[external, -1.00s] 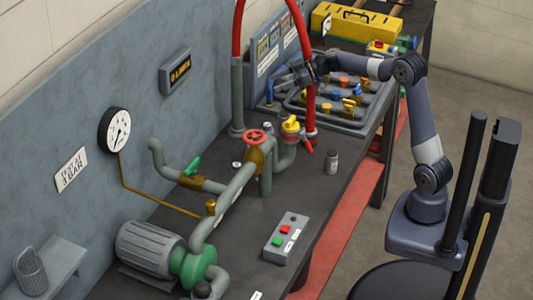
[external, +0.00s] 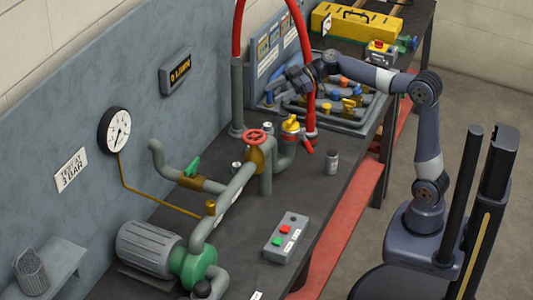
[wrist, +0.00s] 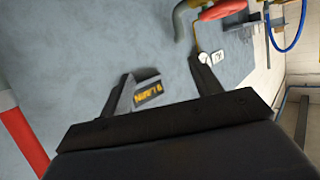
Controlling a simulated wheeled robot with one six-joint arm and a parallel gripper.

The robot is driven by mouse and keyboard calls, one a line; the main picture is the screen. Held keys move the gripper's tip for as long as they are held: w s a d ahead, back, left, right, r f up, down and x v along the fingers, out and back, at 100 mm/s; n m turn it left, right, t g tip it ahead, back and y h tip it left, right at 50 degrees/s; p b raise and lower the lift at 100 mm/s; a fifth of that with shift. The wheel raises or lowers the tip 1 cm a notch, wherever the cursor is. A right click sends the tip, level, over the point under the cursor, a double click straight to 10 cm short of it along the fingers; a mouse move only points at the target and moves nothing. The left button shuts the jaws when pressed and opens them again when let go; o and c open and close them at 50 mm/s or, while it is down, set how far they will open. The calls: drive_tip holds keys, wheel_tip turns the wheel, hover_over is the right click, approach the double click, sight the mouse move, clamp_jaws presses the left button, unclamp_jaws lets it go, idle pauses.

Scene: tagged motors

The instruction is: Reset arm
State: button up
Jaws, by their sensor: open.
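My gripper (external: 287,85) is raised over the back part of the workbench, in front of the upright panel with coloured cards (external: 268,50). The arm reaches left from my base at the right, with the elbow high. In the wrist view my gripper (wrist: 162,72) has its two dark fingers spread wide with nothing held between them. The wrist camera faces the blue-grey wall, with the display box (wrist: 147,93) showing between the fingers.
The red hose arch (external: 308,55) stands close to my wrist. Below are the valve tray (external: 362,128), a yellow-handled valve (external: 291,126) and a red handwheel (external: 254,136). A small bottle (external: 331,161) and a button box (external: 286,238) stand on the bench. A yellow toolbox (external: 355,25) is behind.

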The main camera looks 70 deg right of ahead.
drive_tip(key=s+a+f+n+g+y+b, duration=0.1)
drive_tip(key=s+a+b, duration=0.3)
drive_tip(key=s+a, duration=0.4)
drive_tip(key=shift+a+f+n+g+y, duration=0.3)
drive_tip(key=shift+a+f+n+g, duration=0.15)
drive_tip(key=shift+a, duration=0.8)
